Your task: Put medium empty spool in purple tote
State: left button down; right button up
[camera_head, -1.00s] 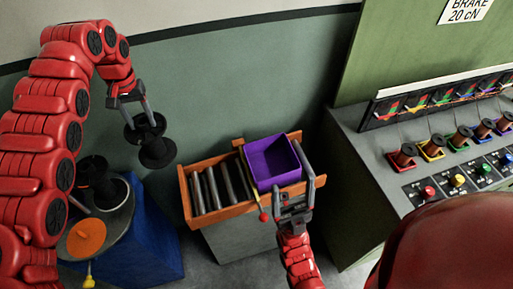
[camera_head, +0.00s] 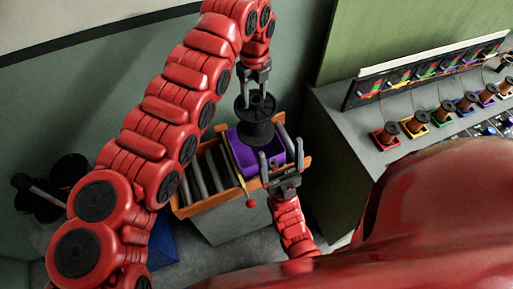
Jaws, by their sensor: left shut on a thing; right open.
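The medium empty spool (camera_head: 257,127) is black with a flange at each end. My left gripper (camera_head: 256,88) is shut on its upper part and holds it upright. In the picture the spool overlaps the purple tote (camera_head: 241,158); its lower flange appears over or in the tote's opening, and I cannot tell its exact height. The tote stands on the orange-framed roller stand. My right gripper (camera_head: 280,165) is open and empty at the tote's front side; I cannot tell whether it touches the tote.
The roller stand (camera_head: 190,209) has bare grey rollers left of the tote. A grey bench (camera_head: 350,132) with several copper-coloured spools on coloured bases stands at right. Other black spools (camera_head: 68,172) are at far left, partly behind my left arm.

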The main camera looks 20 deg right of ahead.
aim_at(255, 128)
pick_arm(q)
notch_tip(255, 128, down, 11)
jog(key=p, duration=0.2)
jog(key=shift+f+m, duration=0.15)
jog(key=shift+m, duration=0.15)
dwell(0.5)
jog(key=shift+s+d, duration=0.1)
jog(key=shift+c, duration=1.1)
grip_release()
